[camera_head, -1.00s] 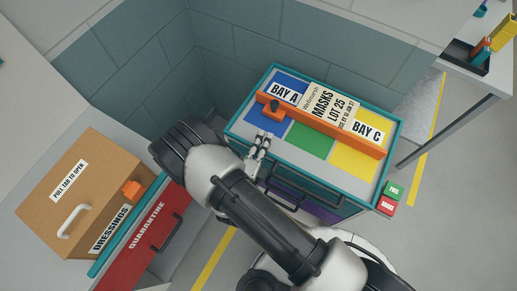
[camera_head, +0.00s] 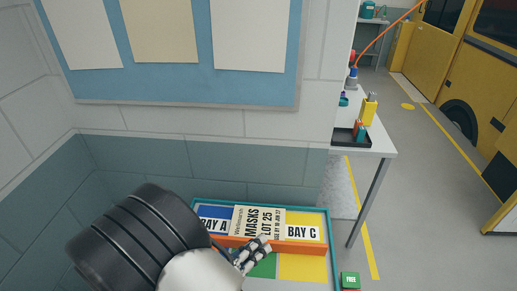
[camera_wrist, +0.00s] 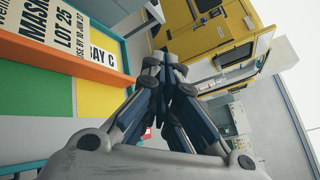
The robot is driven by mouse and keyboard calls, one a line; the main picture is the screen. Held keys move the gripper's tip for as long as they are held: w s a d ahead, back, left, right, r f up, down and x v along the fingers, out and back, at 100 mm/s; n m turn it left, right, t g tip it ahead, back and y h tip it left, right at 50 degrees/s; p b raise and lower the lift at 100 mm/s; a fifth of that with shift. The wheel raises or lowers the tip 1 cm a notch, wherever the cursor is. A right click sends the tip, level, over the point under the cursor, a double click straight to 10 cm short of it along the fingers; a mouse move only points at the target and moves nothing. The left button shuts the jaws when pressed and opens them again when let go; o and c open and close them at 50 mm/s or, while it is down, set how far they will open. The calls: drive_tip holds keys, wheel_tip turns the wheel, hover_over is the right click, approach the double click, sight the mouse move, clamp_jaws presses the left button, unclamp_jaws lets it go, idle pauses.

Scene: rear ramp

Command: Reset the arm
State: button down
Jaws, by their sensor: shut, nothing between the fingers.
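My gripper (camera_head: 257,247) is shut and empty. In the head view it is in front of the teal-rimmed drawer unit, over the orange divider bar and the green and yellow panels. My dark arm link covers the lower left of that view. In the wrist view my gripper (camera_wrist: 172,62) shows its fingers together, with the yellow vehicle beyond the tips. The masks sign (camera_head: 258,222) stands between the BAY A label (camera_head: 214,226) and the BAY C label (camera_head: 302,233).
The teal-rimmed tray (camera_head: 327,228) lies close below my gripper. A white table (camera_head: 372,142) with a black tray (camera_head: 350,136) stands to the right. A green FREE block (camera_head: 350,281) is by the tray's right corner. A yellow vehicle (camera_head: 452,60) is far right, with open floor before it.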

drive_tip(key=s+d+r+m+g+y, duration=0.1)
drive_tip(key=s+d+r+m+g, duration=0.35)
drive_tip(key=d+m, duration=0.35)
drive_tip(key=s+d+r+m+g+y, duration=0.1)
drive_tip(key=s+d+r+m+g, duration=0.25)
drive_tip(key=d+m+g, duration=0.45)
drive_tip(key=s+a+r+m+t+y+b, duration=0.1)
drive_tip(key=s+r+m+t+y, duration=0.4)
drive_tip(key=m, duration=1.5)
wheel_tip(320, 180, up, 4)
drive_tip(key=s+y, duration=0.2)
drive_tip(key=y, duration=0.2)
drive_tip(key=shift+s+a+f+t, duration=0.2)
drive_tip(key=shift+a+f+t, duration=0.05)
drive_tip(key=shift+a+t, duration=0.1)
drive_tip(key=c, duration=2.3)
unclamp_jaws()
